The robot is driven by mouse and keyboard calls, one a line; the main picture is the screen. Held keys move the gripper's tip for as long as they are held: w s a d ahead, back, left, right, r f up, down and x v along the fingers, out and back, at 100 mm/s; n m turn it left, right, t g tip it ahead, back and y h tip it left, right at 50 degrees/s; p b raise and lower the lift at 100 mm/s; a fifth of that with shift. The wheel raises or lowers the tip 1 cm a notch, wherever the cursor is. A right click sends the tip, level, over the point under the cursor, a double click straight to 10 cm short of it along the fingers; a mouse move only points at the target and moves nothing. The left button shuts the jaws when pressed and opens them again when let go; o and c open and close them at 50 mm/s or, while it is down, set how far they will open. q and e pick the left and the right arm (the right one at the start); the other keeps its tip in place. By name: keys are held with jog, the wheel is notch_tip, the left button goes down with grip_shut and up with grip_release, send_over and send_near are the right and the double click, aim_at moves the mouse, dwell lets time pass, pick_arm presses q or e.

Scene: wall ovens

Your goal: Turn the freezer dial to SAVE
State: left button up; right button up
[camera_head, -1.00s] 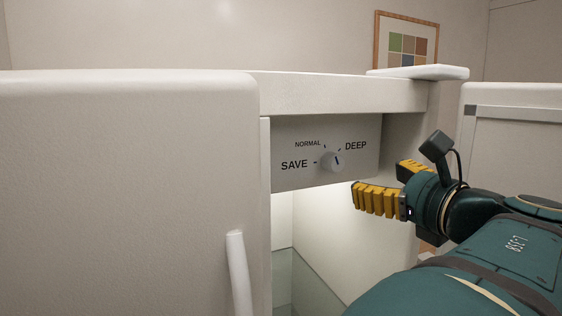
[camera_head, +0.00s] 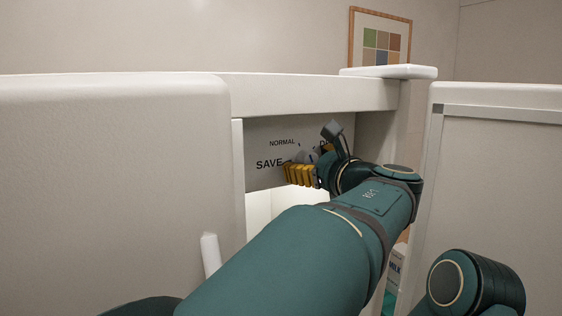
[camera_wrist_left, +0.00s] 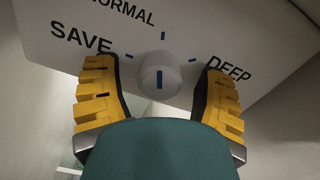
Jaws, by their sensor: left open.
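The freezer dial (camera_head: 309,157) is a small white knob on a light panel (camera_head: 262,128) marked SAVE, NORMAL and DEEP. In the head view my left gripper partly covers it. In the wrist view the gripper (camera_wrist_left: 160,70) shows a gap between each finger and the knob. My right gripper is out of view.
A large white door or panel with a handle (camera_head: 210,255) stands at the left. Another white door (camera_head: 500,170) stands at the right. A carton marked MILK (camera_head: 396,266) shows behind my left arm. A framed picture (camera_head: 382,38) hangs on the wall.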

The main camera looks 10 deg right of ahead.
pick_arm(q)
grip_shut()
jog(key=n+b, duration=0.2)
jog(key=shift+f+n, duration=0.1)
jog(key=shift+n, duration=0.3)
jog(key=n+b, duration=0.2)
jog(key=n, duration=0.2)
jog(key=shift+b, duration=0.4)
jog(key=n+b, duration=0.2)
jog(key=n, duration=0.1)
jog(key=shift+n, duration=0.4)
jog(key=shift+n+b, duration=0.65)
jog(key=shift+n, duration=0.55)
jog(key=shift+r, duration=0.25)
